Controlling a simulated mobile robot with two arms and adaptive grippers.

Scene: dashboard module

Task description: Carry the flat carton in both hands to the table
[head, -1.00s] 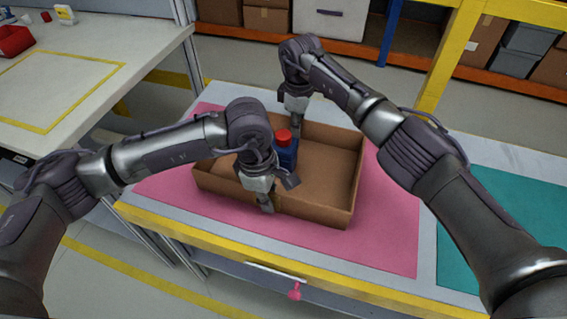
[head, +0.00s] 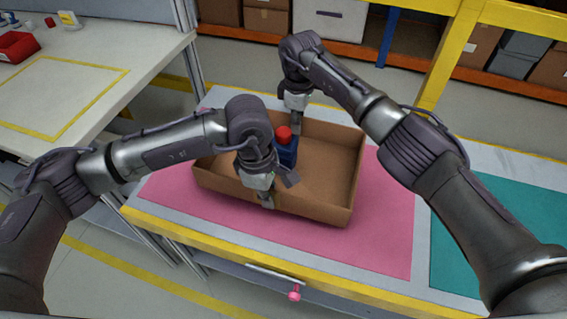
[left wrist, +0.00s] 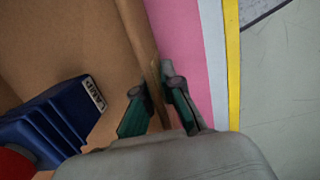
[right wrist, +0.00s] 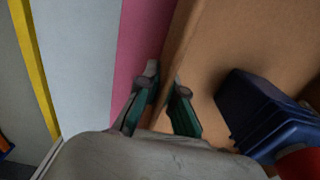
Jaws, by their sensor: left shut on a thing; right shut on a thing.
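The flat carton (head: 325,180) is brown, shallow and open at the top, over a pink mat (head: 385,235). My left gripper (head: 268,203) is shut on its near wall, and the left wrist view shows the wall (left wrist: 140,35) between the fingers (left wrist: 152,105). My right gripper (head: 296,130) is shut on the far wall, whose edge (right wrist: 180,50) runs between the fingers (right wrist: 162,100) in the right wrist view. A blue object with a red top (head: 284,145) stands inside the carton. A white table (head: 120,50) with a yellow outlined rectangle is at the left.
The grey bench (head: 440,195) under the carton has a yellow front edge and a teal mat (head: 495,235). A red bin (head: 17,46) sits on the white table, whose outlined area is clear. A shelf post (head: 445,60) stands behind.

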